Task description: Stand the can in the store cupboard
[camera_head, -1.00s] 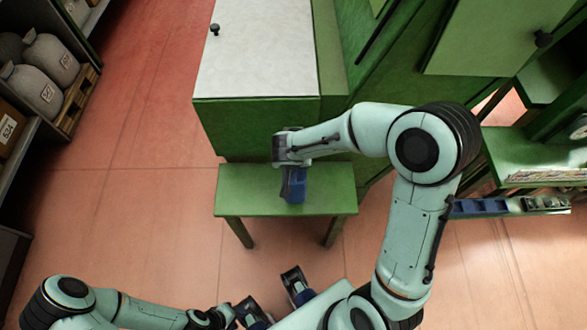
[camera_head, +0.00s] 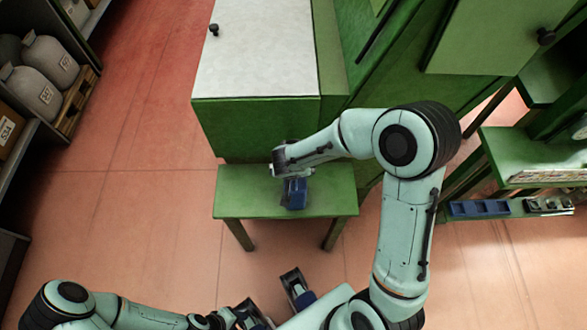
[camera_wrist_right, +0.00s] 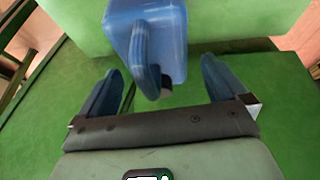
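The can (camera_wrist_right: 168,28) is blue, with a curved handle and a small dark cap; it shows at the top of the right wrist view. In the head view a blue shape, seemingly the can (camera_head: 294,195), is at the green bench (camera_head: 240,207), partly hidden by my right gripper (camera_head: 291,180). In the wrist view my right gripper (camera_wrist_right: 163,90) is open, fingers either side of the can's handle and apart from it. My left gripper (camera_head: 273,300) is open and empty at the bottom. Green cupboards (camera_head: 255,130) stand behind the bench; I cannot tell which is the store cupboard.
A pale panel with a black knob (camera_head: 255,50) is above the bench. A green door (camera_head: 490,38) is at upper right. Green shelves (camera_head: 530,150) with a blue tray (camera_head: 480,208) stand at right. Sacks (camera_head: 50,60) are at left. The floor left of the bench is clear.

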